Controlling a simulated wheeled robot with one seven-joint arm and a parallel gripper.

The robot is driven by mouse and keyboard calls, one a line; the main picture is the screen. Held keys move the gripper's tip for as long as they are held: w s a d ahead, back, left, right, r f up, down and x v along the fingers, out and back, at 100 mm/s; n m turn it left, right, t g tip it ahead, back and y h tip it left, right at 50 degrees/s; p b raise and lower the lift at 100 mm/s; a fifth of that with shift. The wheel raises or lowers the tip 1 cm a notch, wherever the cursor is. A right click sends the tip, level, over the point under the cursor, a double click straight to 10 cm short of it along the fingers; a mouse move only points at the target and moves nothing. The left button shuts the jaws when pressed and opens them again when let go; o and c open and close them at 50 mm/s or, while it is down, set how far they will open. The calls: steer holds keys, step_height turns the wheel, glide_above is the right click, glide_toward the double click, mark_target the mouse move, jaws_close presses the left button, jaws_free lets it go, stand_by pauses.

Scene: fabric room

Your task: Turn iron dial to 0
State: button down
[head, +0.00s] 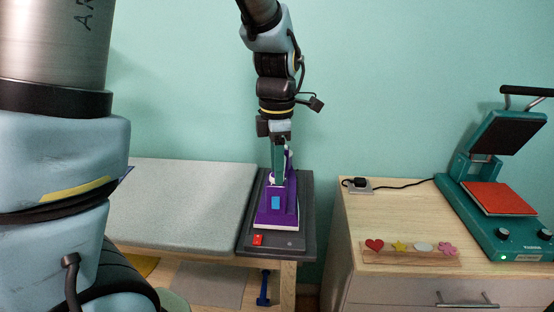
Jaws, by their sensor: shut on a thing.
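The purple iron (290,213) with a pale base rests on a dark grey pad at the end of the ironing table. A light blue patch shows on its near side. My gripper (278,182) points straight down from above and is shut on the upper part of the iron. The dial cannot be made out, as the fingers cover much of the iron's top, so its setting is not readable.
A red button (258,240) sits on the front of the dark pad (301,246). The grey ironing board (180,200) lies to the left. At right, a wooden cabinet (390,215) bears a teal heat press (500,205), a black plug with a cord and a strip of colourful shapes.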

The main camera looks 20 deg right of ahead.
steer(key=shift+n+p, duration=0.35)
steer(key=shift+n, duration=0.25)
steer(key=shift+c, duration=2.2)
jaws_free()
step_height(320, 180, up, 11)
steer(key=b, duration=0.1)
steer(key=shift+f, duration=0.1)
